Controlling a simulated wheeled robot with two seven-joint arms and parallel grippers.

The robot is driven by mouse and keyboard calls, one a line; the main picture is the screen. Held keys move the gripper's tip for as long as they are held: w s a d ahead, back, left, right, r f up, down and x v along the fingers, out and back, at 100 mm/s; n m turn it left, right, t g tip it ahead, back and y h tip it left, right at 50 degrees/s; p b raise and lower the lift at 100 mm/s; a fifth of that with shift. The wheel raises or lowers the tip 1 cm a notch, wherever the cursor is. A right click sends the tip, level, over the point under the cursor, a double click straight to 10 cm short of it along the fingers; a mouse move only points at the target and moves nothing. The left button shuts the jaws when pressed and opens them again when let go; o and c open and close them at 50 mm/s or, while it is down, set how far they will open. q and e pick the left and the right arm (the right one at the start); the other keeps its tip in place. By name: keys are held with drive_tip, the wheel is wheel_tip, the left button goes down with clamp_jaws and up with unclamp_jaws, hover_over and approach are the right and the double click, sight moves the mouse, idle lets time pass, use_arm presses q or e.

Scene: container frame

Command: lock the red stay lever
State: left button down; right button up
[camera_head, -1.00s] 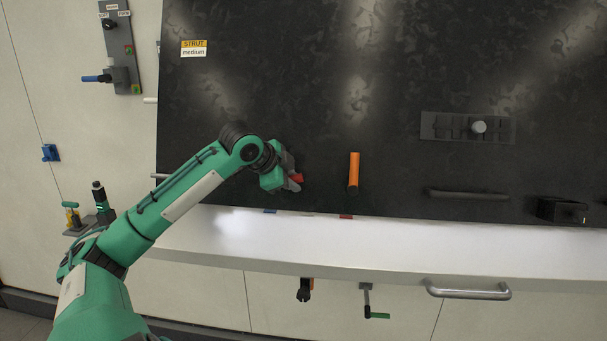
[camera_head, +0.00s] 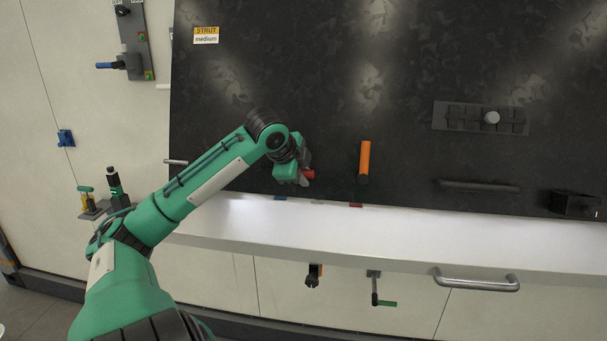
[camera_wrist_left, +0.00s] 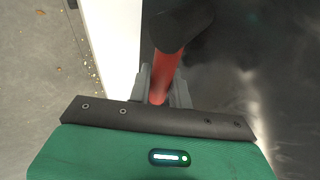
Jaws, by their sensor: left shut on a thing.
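The red stay lever (camera_head: 308,174) shows as a short red piece at the dark panel's lower part in the head view. My left gripper (camera_head: 305,179) is at it. In the left wrist view the red lever (camera_wrist_left: 164,72) runs between the two grey fingers of my left gripper (camera_wrist_left: 162,92), which are shut on it. The lever's far end meets a dark round part (camera_wrist_left: 181,26). The head view hides most of the lever behind the gripper. My right gripper is not in view.
An orange handle (camera_head: 364,160) stands on the dark panel (camera_head: 300,80) just right of my left gripper. A white ledge (camera_head: 400,236) runs below the panel. A slotted plate with a round knob (camera_head: 491,118) and a dark bar (camera_head: 480,186) lie farther right.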

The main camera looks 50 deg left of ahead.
use_arm(q)
drive_tip(key=c, duration=1.6)
unclamp_jaws()
drive_tip(key=shift+f, duration=0.15)
drive_tip(key=shift+s+d+r, duration=0.1)
drive_tip(key=shift+s+r, duration=0.2)
drive_tip(key=shift+r, duration=0.05)
drive_tip(key=shift+b+v, duration=2.25)
drive_tip(key=shift+v, duration=4.25)
drive_tip(key=shift+f, duration=0.1)
